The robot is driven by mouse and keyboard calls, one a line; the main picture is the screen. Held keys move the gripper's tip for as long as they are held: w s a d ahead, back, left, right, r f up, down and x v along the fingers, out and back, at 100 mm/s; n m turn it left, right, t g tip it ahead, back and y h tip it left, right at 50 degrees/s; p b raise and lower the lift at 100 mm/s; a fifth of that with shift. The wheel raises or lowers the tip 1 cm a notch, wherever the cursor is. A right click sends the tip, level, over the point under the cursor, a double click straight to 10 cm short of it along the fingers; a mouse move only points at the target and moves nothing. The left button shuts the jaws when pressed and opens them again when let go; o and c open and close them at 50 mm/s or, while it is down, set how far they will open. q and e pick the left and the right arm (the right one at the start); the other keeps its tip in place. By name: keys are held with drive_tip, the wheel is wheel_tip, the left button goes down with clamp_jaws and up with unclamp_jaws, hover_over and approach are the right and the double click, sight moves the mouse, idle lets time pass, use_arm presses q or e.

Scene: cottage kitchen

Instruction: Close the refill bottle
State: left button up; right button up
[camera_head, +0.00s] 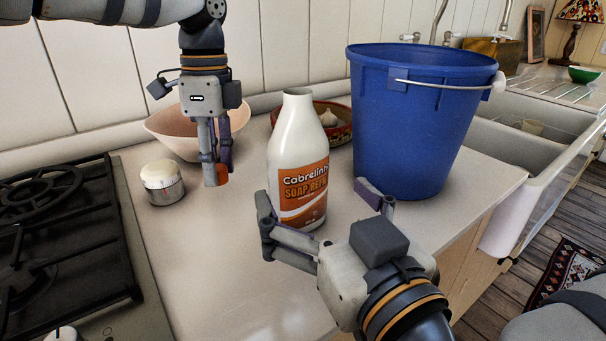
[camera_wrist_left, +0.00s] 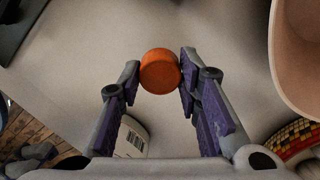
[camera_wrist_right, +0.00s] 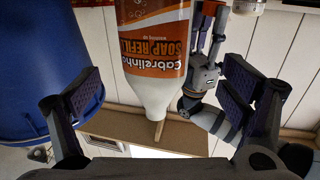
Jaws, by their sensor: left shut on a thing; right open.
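The white refill bottle (camera_head: 297,160) with an orange soap label stands upright on the counter, its mouth bare. In the right wrist view the bottle (camera_wrist_right: 158,60) appears upside down between the fingers. An orange cap (camera_wrist_left: 160,71) is held between the fingertips of my left gripper (camera_wrist_left: 160,80). In the head view the left gripper (camera_head: 215,175) hangs above the counter, left of the bottle, with the cap (camera_head: 222,173) at its tips. My right gripper (camera_head: 322,222) is open in front of the bottle, its fingers spread to either side and apart from it.
A blue bucket (camera_head: 415,130) stands close right of the bottle. A pink bowl (camera_head: 180,135) and a red patterned bowl (camera_head: 341,133) with garlic are behind. A small lidded jar (camera_head: 162,182) and a gas hob (camera_head: 65,240) are left. The front counter is clear.

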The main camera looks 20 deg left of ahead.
sight(307, 178)
use_arm(q)
drive_tip(key=shift+w+f, duration=0.1)
drive_tip(key=shift+f, duration=0.1)
use_arm(e)
drive_tip(key=shift+x, duration=1.15)
drive_tip(key=shift+r, duration=0.15)
drive_tip(key=shift+a, duration=0.1)
use_arm(q)
drive_tip(key=shift+f, duration=0.75)
use_arm(e)
drive_tip(key=x, duration=0.4)
drive_tip(key=shift+w+f, duration=0.2)
drive_tip(key=shift+w, duration=0.5)
drive_tip(key=shift+r, duration=0.1)
